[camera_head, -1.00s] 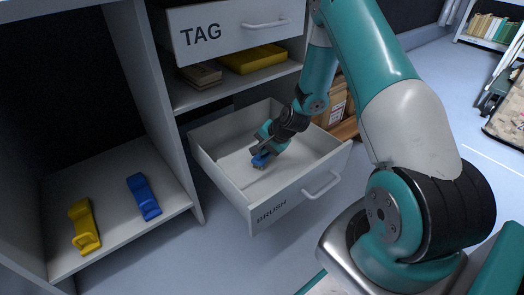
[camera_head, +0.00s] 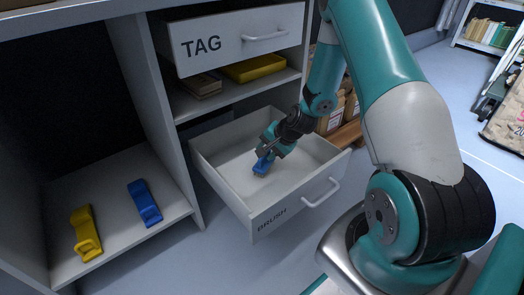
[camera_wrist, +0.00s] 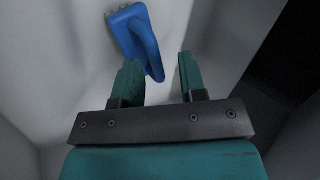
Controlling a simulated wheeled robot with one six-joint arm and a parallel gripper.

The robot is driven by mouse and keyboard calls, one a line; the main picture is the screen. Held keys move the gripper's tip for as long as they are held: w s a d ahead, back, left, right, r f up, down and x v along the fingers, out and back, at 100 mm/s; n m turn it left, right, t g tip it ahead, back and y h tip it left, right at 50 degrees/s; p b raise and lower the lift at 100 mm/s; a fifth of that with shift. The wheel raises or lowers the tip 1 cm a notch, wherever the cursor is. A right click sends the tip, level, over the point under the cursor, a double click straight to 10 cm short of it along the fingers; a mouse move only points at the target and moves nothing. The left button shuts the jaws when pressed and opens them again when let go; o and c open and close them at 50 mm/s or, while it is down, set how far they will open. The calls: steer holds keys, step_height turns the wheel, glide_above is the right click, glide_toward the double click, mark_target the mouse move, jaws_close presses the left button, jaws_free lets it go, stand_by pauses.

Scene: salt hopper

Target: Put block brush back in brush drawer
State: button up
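A blue block brush (camera_head: 261,167) lies on the floor of the open drawer labelled BRUSH (camera_head: 288,208). In the wrist view the brush (camera_wrist: 138,38) shows its bristle end away from me and its handle pointing toward my fingers. My gripper (camera_head: 266,153) is inside the drawer, just above the brush. Whether that finger touches the handle I cannot tell.
A yellow (camera_head: 85,233) and another blue handled piece (camera_head: 145,203) lie on the lower left shelf. A TAG drawer (camera_head: 240,38) sticks out above. A yellow item (camera_head: 253,68) lies on the shelf between. Bags (camera_head: 335,113) stand behind the drawer at right.

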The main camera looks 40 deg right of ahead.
steer(key=p+v, duration=0.3)
steer(key=v, duration=0.5)
steer(key=s+a+r+n+g+y, duration=0.25)
steer(key=a+r+n, duration=0.65)
steer(key=a+r, duration=0.6)
steer(key=s+a+r+n+g, duration=0.1)
steer(key=s+a+r+n, duration=0.2)
steer(key=s, duration=0.3)
steer(key=s+a+r+n+g, duration=0.1)
steer(key=s+a+r+n, duration=0.3)
steer(key=s, duration=0.3)
steer(key=s+a+r+n+g+h, duration=0.1)
steer(key=s+a+r+n, duration=0.2)
steer(key=s+a+n, duration=0.1)
steer(key=s+a, duration=0.1)
steer(key=s, duration=0.1)
steer(key=shift+s+r+g, duration=0.35)
steer(key=shift+a, duration=0.1)
